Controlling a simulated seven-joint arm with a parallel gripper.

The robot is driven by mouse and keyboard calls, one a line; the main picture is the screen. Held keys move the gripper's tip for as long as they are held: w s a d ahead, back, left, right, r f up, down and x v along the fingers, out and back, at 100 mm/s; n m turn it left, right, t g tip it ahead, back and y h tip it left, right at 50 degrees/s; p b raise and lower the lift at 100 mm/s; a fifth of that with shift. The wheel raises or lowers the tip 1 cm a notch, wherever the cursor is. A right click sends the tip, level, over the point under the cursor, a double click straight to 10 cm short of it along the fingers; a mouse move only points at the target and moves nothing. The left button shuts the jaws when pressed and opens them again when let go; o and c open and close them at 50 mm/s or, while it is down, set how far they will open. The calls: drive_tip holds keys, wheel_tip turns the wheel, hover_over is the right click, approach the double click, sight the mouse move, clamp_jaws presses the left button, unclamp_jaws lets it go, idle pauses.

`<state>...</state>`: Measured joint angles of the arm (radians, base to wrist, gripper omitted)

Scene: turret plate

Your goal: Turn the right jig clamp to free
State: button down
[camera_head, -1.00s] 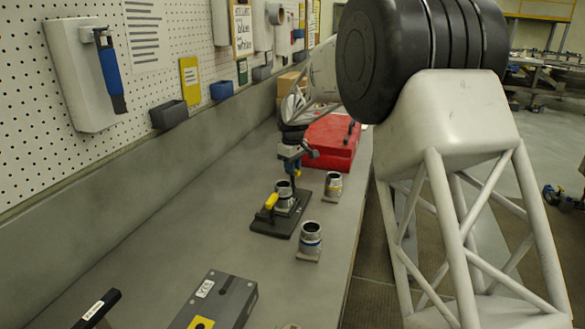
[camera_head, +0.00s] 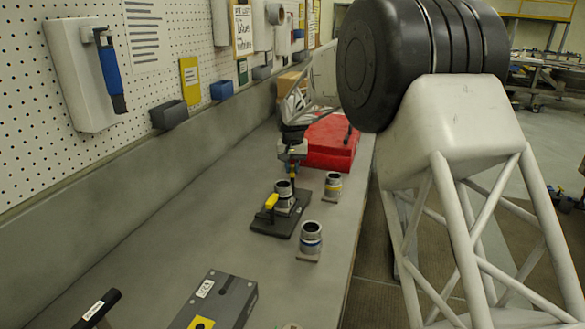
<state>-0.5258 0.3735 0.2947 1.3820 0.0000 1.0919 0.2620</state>
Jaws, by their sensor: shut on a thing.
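The jig is a dark turret plate (camera_head: 262,224) on the bench with a metal cylindrical part (camera_head: 285,198) standing on it. A yellow-handled clamp (camera_head: 271,202) is on the plate's near left side. My gripper (camera_head: 292,170) points down at the far right side of the plate, just behind the cylinder. It is shut on the right jig clamp, of which only a small yellow bit (camera_head: 293,178) shows between and below the fingers. The fingers hide most of that clamp, so its exact angle cannot be told.
Two more metal cylinders on small bases stand right of the plate, one near (camera_head: 310,240) and one farther (camera_head: 332,187). A red case (camera_head: 330,142) lies behind my gripper. A grey box (camera_head: 222,300) is at the front. The left bench surface is clear.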

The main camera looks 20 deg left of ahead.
drive_tip(key=shift+r+m, duration=0.1)
drive_tip(key=shift+m, duration=1.5)
drive_tip(key=c, duration=1)
unclamp_jaws()
drive_tip(key=shift+c, duration=0.2)
drive_tip(key=shift+r, duration=3.85)
